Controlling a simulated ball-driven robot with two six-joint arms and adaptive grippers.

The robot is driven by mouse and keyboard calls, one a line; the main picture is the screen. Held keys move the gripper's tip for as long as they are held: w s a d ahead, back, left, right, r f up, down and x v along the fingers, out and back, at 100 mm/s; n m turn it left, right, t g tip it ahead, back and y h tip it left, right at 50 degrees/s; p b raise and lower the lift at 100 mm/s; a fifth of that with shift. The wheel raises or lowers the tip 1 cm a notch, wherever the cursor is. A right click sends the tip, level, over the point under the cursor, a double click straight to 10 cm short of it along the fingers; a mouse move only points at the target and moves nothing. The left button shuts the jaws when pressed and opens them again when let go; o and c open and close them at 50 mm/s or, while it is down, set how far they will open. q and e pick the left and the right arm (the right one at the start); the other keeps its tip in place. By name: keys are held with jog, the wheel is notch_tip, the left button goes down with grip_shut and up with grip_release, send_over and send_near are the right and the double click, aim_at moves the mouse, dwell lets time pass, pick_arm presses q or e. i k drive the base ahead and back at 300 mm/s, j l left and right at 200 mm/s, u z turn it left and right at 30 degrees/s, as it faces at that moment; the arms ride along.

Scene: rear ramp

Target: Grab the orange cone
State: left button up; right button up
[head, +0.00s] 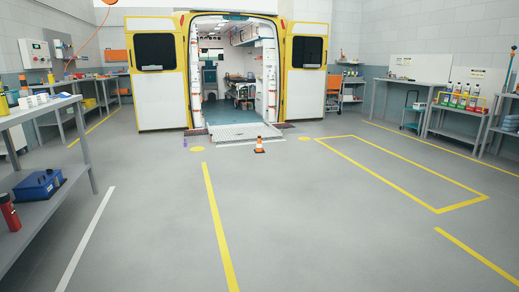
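A small orange cone (259,145) with a white band and a dark base stands upright on the grey floor. It is just in front of the lower end of the ramp (236,131) at the rear of the ambulance, slightly right of the picture's middle. The ambulance (156,92) has both rear doors swung open, and its lit inside shows shelves and a stretcher. Neither of my grippers shows in the head view.
The floor (290,220) between me and the cone is clear, with only painted lines. A metal bench (45,218) with a blue toolbox (39,185) and a red cylinder (9,212) is at the near left. Benches with bottles (464,97) line the right wall.

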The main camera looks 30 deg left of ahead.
aim_at(258, 148)
jog(key=i+j+u, duration=0.35)
jog(key=i+j, duration=0.15)
jog(key=i, duration=0.25)
jog(key=i+j+u, duration=0.35)
jog(key=i, duration=0.45)
jog(key=i+u, duration=0.35)
jog(key=i, duration=5.65)
jog(key=i+z, duration=0.1)
jog(key=i, duration=0.65)
jog(key=i+j+z, duration=0.1)
jog(key=i, duration=0.6)
